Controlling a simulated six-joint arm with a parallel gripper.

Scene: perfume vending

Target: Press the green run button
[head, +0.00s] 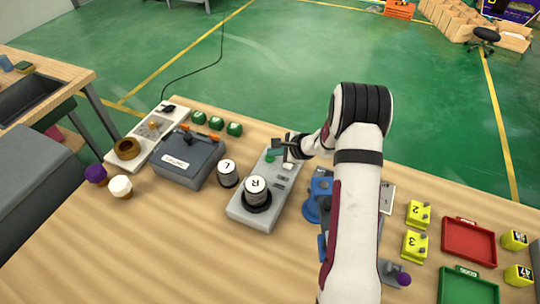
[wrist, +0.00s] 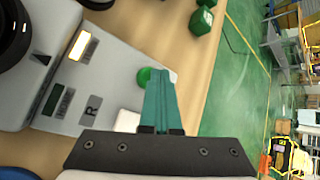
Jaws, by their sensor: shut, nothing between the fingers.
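The green run button (head: 269,159) is a small round button near the far end of the grey machine panel (head: 245,214). In the wrist view the button (wrist: 145,76) shows just left of my fingertips, partly hidden behind them. My gripper (head: 275,152) is shut and empty, its teal fingers together, over the far end of the panel. In the wrist view the fingertips of my gripper (wrist: 162,72) overlap the button's edge. I cannot tell whether they touch it.
A black-and-white jar marked R (head: 256,184) stands on the panel's near end, and one marked L (head: 228,168) stands left of the panel. A white square button (wrist: 127,121) sits beside the green one. A dark grey box (head: 186,158) is farther left. Blue equipment (head: 312,206) stands close on the right.

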